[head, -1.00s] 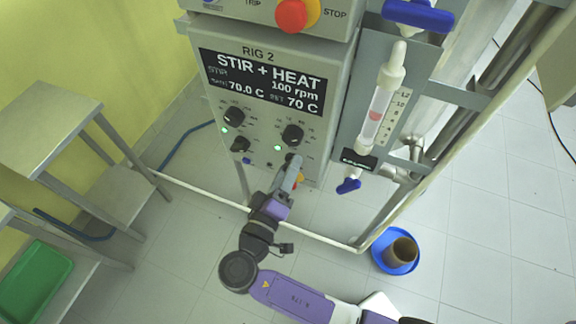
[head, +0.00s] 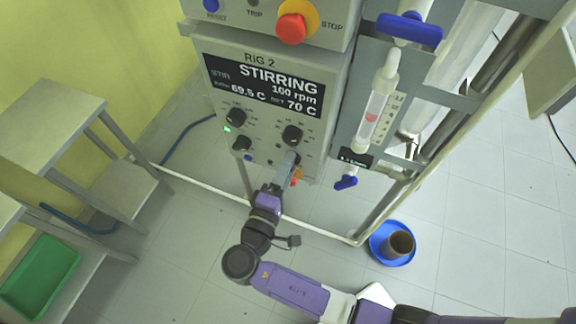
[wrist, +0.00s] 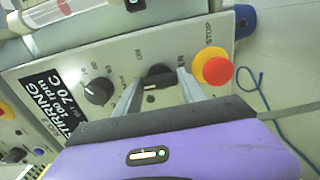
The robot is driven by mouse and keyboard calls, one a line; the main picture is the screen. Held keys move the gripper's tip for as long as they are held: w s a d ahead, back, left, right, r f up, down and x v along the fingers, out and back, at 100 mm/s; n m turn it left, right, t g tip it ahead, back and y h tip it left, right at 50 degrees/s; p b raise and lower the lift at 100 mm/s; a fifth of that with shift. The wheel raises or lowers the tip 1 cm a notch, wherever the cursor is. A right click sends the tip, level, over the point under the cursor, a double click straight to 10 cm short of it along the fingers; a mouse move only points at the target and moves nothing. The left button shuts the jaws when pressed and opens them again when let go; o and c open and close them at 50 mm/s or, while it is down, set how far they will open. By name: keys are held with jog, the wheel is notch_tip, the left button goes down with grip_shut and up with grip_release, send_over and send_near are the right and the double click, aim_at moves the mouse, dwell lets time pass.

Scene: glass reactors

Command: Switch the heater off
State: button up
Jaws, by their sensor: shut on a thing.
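The RIG 2 control box (head: 215,130) has a display (head: 265,85) reading "STIRRING", 100 rpm, 69.5 C and set 70 C. My gripper (head: 291,158) is at the lower right of its panel. In the wrist view the fingers (wrist: 160,86) are shut around a black rotary switch (wrist: 156,74) with a pale mark; its label is partly hidden and seems to end in "ER". In the head view my gripper covers this switch.
A red and yellow stop button (wrist: 213,68) sits close beside the right finger. A black dial (wrist: 97,92) is on the other side, also seen above my gripper (head: 292,134). A blue-handled valve (head: 346,182) hangs to the right. A blue dish (head: 378,243) is on the floor.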

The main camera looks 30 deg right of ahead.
jog(key=o, duration=1.4)
jog(key=shift+c, duration=0.2)
jog(key=shift+a, duration=0.1)
jog(key=b+v, duration=0.2)
jog(key=v, duration=0.5)
jog(key=shift+s+a, duration=0.25)
